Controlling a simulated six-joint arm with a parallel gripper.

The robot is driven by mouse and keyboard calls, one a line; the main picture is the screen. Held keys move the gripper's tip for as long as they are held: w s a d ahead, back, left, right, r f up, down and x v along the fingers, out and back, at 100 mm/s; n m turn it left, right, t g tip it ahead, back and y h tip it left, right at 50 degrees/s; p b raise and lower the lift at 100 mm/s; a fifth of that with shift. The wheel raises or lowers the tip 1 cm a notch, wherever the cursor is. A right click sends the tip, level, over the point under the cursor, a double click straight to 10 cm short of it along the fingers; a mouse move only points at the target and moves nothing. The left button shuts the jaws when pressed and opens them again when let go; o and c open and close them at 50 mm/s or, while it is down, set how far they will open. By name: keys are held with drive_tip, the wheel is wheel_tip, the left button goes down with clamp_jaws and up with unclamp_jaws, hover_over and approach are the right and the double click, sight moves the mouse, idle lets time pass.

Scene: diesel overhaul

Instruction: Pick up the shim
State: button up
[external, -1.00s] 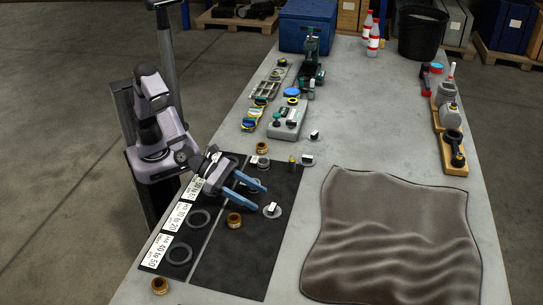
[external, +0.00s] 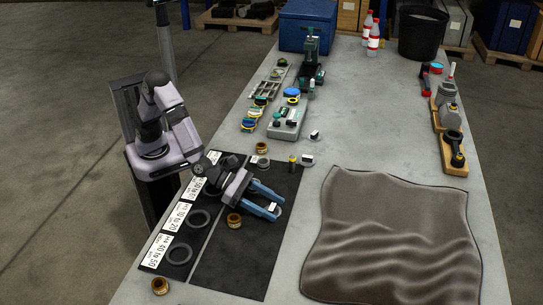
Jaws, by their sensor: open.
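My gripper (external: 276,208) is open above the black mat (external: 235,270), its two blue fingers pointing right. A small round piece with a white tag (external: 274,208), which may be the shim, shows between the fingertips. The fingers hide most of it, and I cannot tell whether they touch it. Two dark rings (external: 200,219) and (external: 180,254) lie on the left part of the mat beside white labels (external: 175,218). A similar tagged piece (external: 307,160) lies near the mat's top right corner.
Brass-coloured rings stand close by, one (external: 234,220) just below my gripper and one (external: 160,286) at the mat's lower left. A brown cloth (external: 395,240) covers the right front of the table. A grey block (external: 287,122) and small parts stand behind the mat.

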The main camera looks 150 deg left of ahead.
sight(273, 206)
drive_tip(key=shift+w+a+f, duration=0.15)
drive_tip(key=shift+w+a, duration=0.05)
drive_tip(key=c, duration=1.2)
drive_tip(key=shift+c, duration=0.2)
wheel_tip(273, 206, up, 10)
drive_tip(key=p, duration=0.1)
drive_tip(key=shift+p, duration=0.35)
